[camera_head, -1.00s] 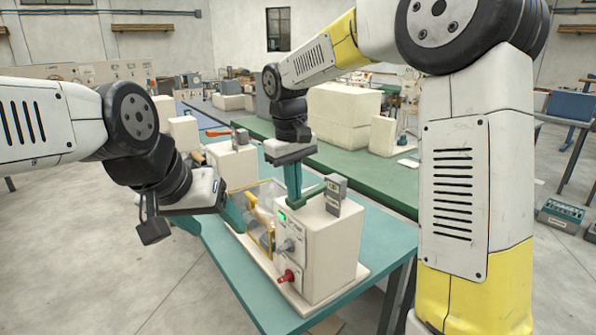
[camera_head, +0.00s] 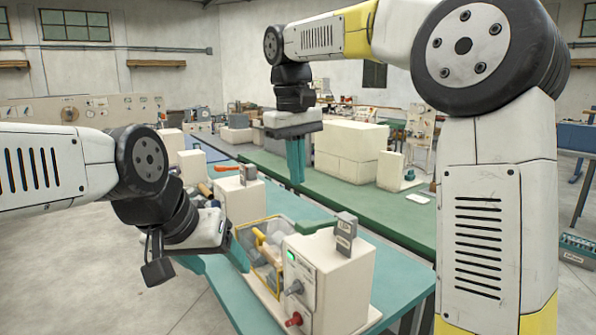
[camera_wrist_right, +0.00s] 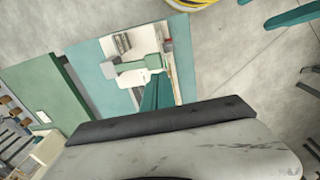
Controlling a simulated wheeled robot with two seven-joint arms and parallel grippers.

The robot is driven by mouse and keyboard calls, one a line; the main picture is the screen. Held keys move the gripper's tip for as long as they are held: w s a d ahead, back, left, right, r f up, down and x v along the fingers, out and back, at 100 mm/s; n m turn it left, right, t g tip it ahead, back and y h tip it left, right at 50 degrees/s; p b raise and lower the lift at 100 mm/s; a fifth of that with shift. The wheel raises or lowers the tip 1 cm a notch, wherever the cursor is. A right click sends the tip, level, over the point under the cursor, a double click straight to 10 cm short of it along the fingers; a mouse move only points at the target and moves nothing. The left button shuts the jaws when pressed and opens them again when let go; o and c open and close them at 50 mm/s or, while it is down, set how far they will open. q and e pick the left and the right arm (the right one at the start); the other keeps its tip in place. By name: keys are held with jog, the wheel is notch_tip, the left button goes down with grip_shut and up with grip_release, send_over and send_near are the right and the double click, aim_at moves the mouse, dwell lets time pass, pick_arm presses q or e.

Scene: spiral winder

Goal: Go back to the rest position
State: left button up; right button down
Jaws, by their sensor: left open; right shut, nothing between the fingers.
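The spiral winder (camera_head: 330,285), a cream machine with a green light, a grey knob and a red knob, stands on the teal table (camera_head: 403,275). My left gripper (camera_head: 240,258), with teal fingers, is open beside the winder's yellow-framed middle section (camera_head: 262,240); I see nothing held in it. My right gripper (camera_head: 296,178), with teal fingers pointing down, is shut and empty, raised above the winder's far side. In the right wrist view its teal fingers (camera_wrist_right: 157,95) show over the winder, which is partly hidden by the gripper body.
A long green bench (camera_head: 345,195) with cream boxes (camera_head: 348,150) runs behind the winder. A wall panel (camera_head: 85,110) is at the far left. Grey concrete floor (camera_head: 70,275) lies open at the left.

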jog(key=s+d+f+m+t+y, duration=0.1)
jog(key=s+d+f+m+t, duration=0.1)
jog(key=s+d+f, duration=0.3)
jog(key=s+d+f+m+t+y, duration=0.2)
jog(key=s+d+f, duration=0.4)
jog(key=s+d, duration=0.4)
jog(key=s+m+t, duration=0.1)
jog(key=s+m, duration=0.1)
jog(key=shift+d+m+t, duration=0.3)
jog(key=shift+d, duration=0.05)
jog(key=shift+r, duration=0.1)
dwell(1.3)
